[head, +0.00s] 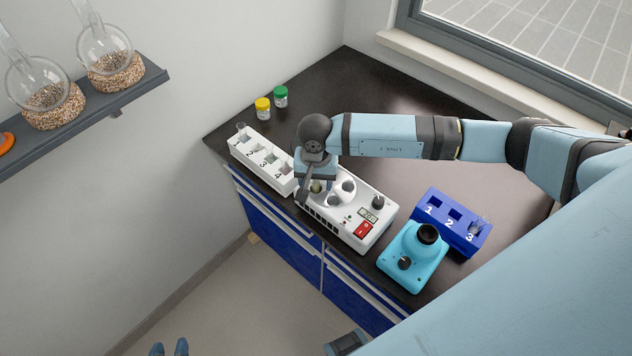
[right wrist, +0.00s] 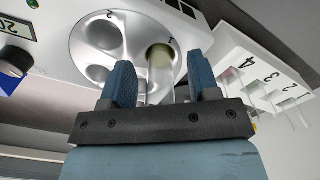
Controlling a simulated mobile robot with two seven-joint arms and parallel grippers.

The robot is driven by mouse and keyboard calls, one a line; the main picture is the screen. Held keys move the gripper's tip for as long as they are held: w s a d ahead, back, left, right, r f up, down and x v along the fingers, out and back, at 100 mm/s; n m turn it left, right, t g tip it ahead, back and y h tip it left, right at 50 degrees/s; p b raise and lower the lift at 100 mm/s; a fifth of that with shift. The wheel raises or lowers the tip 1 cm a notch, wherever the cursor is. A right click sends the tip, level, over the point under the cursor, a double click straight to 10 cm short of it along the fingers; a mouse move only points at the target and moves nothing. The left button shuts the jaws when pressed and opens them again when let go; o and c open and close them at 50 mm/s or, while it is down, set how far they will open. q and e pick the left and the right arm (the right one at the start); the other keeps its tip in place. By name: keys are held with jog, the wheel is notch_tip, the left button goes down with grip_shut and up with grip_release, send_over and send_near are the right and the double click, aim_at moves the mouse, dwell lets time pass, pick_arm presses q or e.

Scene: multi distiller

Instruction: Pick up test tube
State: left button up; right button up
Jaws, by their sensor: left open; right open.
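A test tube (head: 316,186) with a greenish-yellow top sits in the round multi-hole holder of a white machine (head: 361,237). In the right wrist view the tube (right wrist: 160,72) stands in the opening marked 1. My right gripper (head: 311,196) is at the tube; it also shows in the right wrist view (right wrist: 163,82). Its two blue fingers are open, one to each side of the tube in the picture; contact is not visible. My left gripper (head: 169,348) is open and empty over the floor at the bottom edge, partly cut off.
A white numbered rack (head: 262,163) stands left of the machine, with a clear tube (head: 241,129) in slot 1. A turquoise device (head: 412,258) and blue rack (head: 449,222) stand to the right. Yellow-capped (head: 263,109) and green-capped (head: 281,97) jars stand behind.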

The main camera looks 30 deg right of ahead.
jog(key=c, duration=1)
jog(key=shift+r, duration=0.15)
